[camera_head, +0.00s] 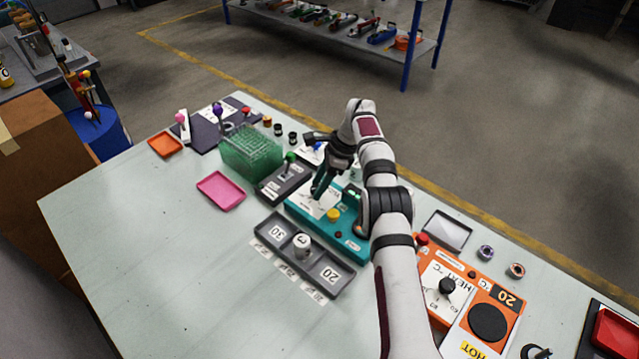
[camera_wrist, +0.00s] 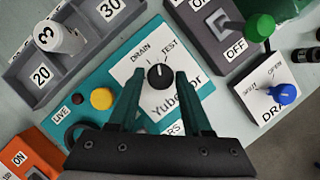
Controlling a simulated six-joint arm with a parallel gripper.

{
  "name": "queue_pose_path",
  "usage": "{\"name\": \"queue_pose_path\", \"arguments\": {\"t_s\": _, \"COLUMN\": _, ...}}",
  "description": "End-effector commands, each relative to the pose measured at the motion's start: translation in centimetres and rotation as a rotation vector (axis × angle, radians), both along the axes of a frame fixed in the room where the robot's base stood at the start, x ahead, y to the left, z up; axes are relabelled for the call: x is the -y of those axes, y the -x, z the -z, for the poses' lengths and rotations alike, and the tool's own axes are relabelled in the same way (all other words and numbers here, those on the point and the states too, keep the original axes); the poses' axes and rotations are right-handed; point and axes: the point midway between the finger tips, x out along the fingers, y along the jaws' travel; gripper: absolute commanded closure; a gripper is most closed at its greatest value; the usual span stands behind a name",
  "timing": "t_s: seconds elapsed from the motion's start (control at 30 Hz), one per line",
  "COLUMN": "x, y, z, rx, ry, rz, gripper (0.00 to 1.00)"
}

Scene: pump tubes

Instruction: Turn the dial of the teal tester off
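The teal tester (camera_head: 348,245) lies on the table under my arm. It also shows in the wrist view (camera_wrist: 102,76), with a white dial plate marked DRAIN and TEST. Its black dial (camera_wrist: 159,76) has a white mark near its upper edge, pointing up between those two words. Other lettering on the plate is partly covered by my fingers. My gripper (camera_wrist: 160,72) is open, with one teal finger on each side of the dial and gaps between. I cannot tell its height above the plate. In the head view my gripper (camera_head: 322,188) hides the dial.
A grey tray (camera_head: 333,278) holds a white numbered cylinder (camera_head: 301,245). A green-lever box (camera_head: 284,183), a green rack (camera_head: 250,152) and an orange heater (camera_head: 437,268) stand nearby. The table's left is clear.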

Motion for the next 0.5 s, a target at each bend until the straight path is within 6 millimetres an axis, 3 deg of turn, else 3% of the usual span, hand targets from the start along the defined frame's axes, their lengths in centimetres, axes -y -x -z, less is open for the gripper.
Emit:
{"name": "queue_pose_path", "arguments": {"t_s": 0.03, "x": 0.0, "y": 0.0, "z": 0.0, "rx": 0.000, "ry": 0.000, "rz": 0.000, "gripper": 0.40}}
{"name": "queue_pose_path", "arguments": {"t_s": 0.1, "x": 0.0, "y": 0.0, "z": 0.0, "rx": 0.001, "ry": 0.001, "rz": 0.000, "gripper": 0.29}}
{"name": "queue_pose_path", "arguments": {"t_s": 0.37, "x": 0.0, "y": 0.0, "z": 0.0, "rx": 0.002, "ry": 0.001, "rz": 0.000, "gripper": 0.29}}
{"name": "queue_pose_path", "arguments": {"t_s": 0.5, "x": 0.0, "y": -0.1, "z": -1.4, "rx": 0.004, "ry": 0.000, "rz": 0.000, "gripper": 0.29}}
